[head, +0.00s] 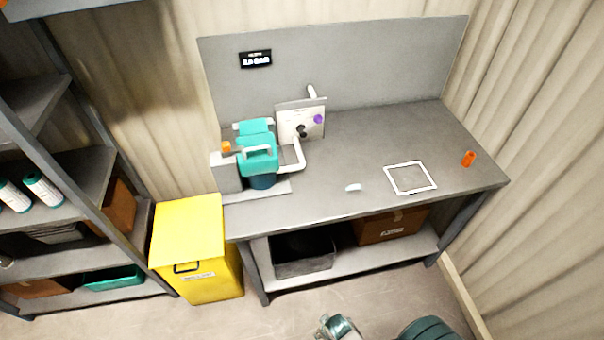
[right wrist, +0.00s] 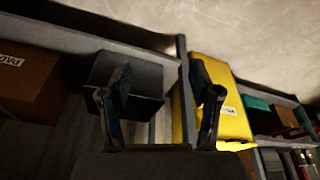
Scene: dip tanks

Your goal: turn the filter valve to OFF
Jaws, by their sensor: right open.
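On the bench, a light panel (head: 291,122) carries a dark knob (head: 302,131), which looks like the filter valve, and a purple knob (head: 319,119). Its lettering and the dark knob's setting are too small to read. A teal filter unit (head: 257,148) with a white pipe (head: 296,158) stands just left of the panel. My right gripper (right wrist: 163,82) is open and empty in the right wrist view, well away from the valve and facing the bench's lower shelf. Parts of my arm show at the head view's bottom edge. My left gripper is not in view.
The grey bench top (head: 350,150) is mostly clear, with a white square outline (head: 410,178), an orange object (head: 468,158) and a small white piece (head: 353,187). A yellow bin (head: 190,235) stands at the bench's left. A display (head: 255,59) hangs on the backboard (head: 370,65).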

